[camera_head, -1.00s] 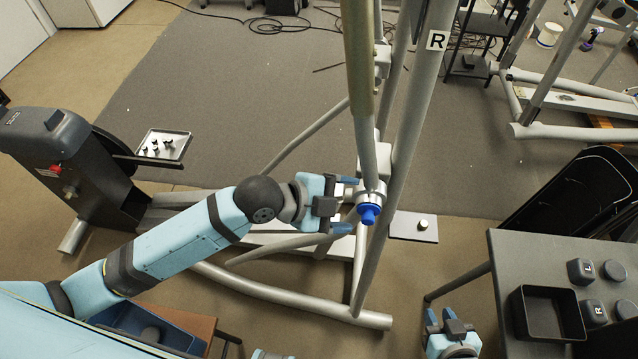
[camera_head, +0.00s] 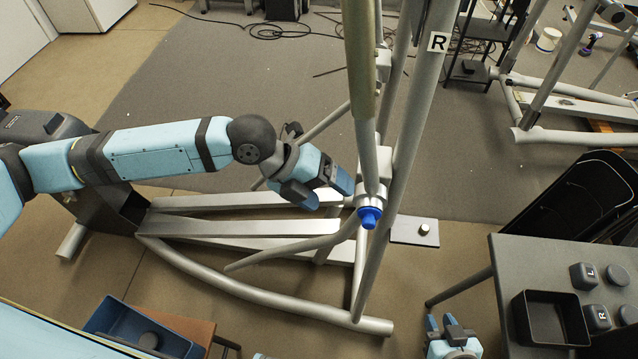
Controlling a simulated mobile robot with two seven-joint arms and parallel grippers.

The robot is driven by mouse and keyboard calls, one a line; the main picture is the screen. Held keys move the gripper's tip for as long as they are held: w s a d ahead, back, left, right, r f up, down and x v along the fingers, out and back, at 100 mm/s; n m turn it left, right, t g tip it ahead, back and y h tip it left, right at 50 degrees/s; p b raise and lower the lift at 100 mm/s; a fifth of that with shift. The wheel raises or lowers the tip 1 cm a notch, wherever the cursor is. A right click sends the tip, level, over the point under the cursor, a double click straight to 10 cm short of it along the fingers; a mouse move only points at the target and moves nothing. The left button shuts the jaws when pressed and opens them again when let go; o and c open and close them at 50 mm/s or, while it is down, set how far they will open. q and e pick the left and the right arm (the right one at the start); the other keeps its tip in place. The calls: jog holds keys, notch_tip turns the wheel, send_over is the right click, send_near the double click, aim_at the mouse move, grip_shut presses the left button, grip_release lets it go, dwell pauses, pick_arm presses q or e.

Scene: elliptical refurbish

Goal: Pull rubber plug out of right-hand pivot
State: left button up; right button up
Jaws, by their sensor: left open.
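The blue rubber plug (camera_head: 369,217) sits in the end of the silver right-hand pivot (camera_head: 366,200), low on the upright frame marked with an R label (camera_head: 438,41). My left gripper (camera_head: 328,198) is open just left of the pivot, its blue fingers apart, angled down and to the right. No plug shows between its fingers. My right gripper (camera_head: 441,322) is at the bottom of the view, left of the grey table, with its two blue fingers apart and nothing seen between them.
The grey table (camera_head: 470,292) at the right holds a black tray (camera_head: 540,318) and several dark caps, some marked L and R. A plate (camera_head: 414,231) with a small round part lies right of the pivot. A blue bin (camera_head: 113,318) stands lower left. Frame tubes surround the pivot.

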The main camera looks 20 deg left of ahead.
aim_at(365, 221)
pick_arm(q)
jog(key=p+x, duration=0.2)
jog(key=x, duration=1)
jog(key=shift+c, duration=0.4)
jog(key=c, duration=1.1)
jog(key=shift+c, duration=0.2)
jog(key=shift+s, duration=0.2)
jog(key=s+p, duration=0.3)
jog(key=s, duration=0.4)
jog(key=shift+s+d, duration=0.35)
jog(key=shift+d, duration=0.1)
